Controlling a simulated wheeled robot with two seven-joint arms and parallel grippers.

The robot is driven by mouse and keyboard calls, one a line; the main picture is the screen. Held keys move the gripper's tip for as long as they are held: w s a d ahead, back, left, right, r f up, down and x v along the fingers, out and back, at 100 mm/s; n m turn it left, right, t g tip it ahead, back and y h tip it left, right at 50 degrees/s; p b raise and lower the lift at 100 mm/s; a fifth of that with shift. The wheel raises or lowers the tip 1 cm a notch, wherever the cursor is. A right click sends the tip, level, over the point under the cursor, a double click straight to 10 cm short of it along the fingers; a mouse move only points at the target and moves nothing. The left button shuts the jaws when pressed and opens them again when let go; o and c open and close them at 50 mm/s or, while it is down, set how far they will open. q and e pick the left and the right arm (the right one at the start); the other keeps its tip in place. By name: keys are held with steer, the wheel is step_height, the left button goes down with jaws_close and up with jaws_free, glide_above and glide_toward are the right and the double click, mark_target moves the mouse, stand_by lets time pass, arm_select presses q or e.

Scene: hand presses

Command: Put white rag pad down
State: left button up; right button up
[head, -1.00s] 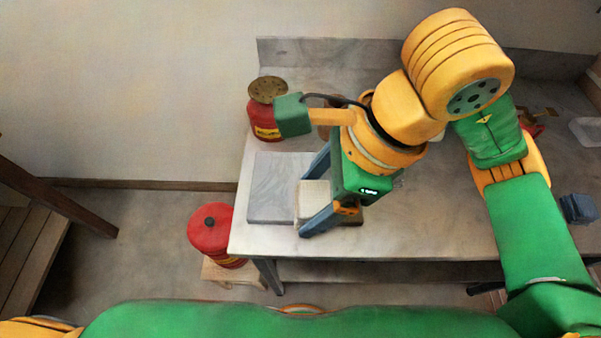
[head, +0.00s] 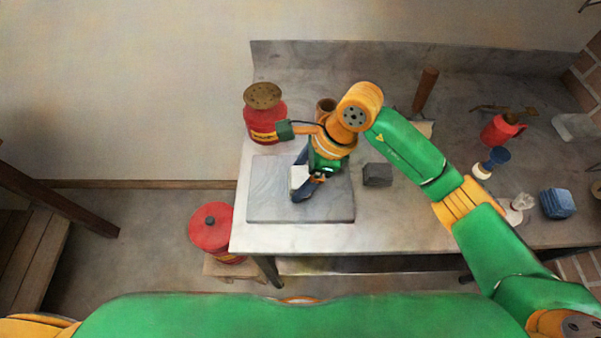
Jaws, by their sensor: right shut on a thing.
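My right gripper (head: 303,185) reaches in from the right and is shut on the white rag pad (head: 298,176). The pad is small, pale and partly hidden by the blue-grey fingers. Both are over the middle of a flat grey stone slab (head: 267,206) on the bench. I cannot tell whether the pad touches the slab. My left gripper is out of view.
A red can with a perforated brass top (head: 264,123) stands behind the slab. A dark grey block (head: 377,174) sits to its right. A red lidded can (head: 211,227) is on a low stool. Blue pads (head: 557,203) lie at right. The front bench strip is clear.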

steer(key=o, duration=1.2)
steer(key=shift+f, duration=0.1)
steer(key=shift+r, duration=0.2)
steer(key=b+v, duration=0.2)
steer(key=v, duration=1)
